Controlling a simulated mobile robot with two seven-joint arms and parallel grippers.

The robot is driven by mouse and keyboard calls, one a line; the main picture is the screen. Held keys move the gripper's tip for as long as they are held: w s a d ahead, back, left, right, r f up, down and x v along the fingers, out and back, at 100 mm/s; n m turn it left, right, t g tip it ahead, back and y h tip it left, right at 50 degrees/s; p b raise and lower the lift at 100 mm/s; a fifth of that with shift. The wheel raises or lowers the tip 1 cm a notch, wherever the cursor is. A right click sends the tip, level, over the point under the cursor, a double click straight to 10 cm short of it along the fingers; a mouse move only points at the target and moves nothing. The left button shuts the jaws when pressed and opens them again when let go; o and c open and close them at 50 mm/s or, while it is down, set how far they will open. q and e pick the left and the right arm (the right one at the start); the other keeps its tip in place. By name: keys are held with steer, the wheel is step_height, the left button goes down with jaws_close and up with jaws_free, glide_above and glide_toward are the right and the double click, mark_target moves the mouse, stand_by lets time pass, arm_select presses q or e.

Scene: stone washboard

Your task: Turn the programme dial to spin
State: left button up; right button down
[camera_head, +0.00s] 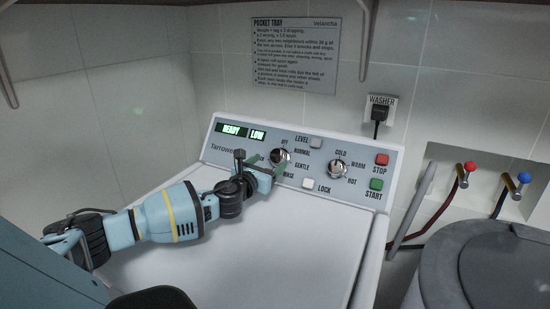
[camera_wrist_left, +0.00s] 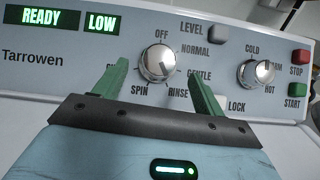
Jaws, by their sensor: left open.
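The programme dial (camera_head: 279,157) is a round silver knob on the washer's sloped grey panel, ringed by OFF, NORMAL, GENTLE, RINSE and SPIN. It shows clearly in the left wrist view (camera_wrist_left: 157,63), where SPIN is at its lower left. A dark mark shows on the knob's lower right, towards RINSE; its exact setting is hard to tell. My left gripper (camera_head: 267,164) is open at the dial. In the left wrist view its green fingers (camera_wrist_left: 157,70) stand on either side of the knob with visible gaps. In the head view the gripper hides the SPIN label. My right gripper is not in view.
A temperature knob (camera_head: 337,169), red STOP button (camera_head: 382,159), green START button (camera_head: 376,184), LEVEL button (camera_head: 316,142) and LOCK button (camera_head: 308,183) surround the dial. The display (camera_head: 244,132) reads READY LOW. The white washer lid (camera_head: 280,245) is clear.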

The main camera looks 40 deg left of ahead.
mark_target(276, 156)
arm_select(q)
steer(key=shift+x, duration=2.65)
steer(key=c, duration=1)
steer(key=shift+m+h, duration=0.3)
steer(key=shift+m, duration=0.1)
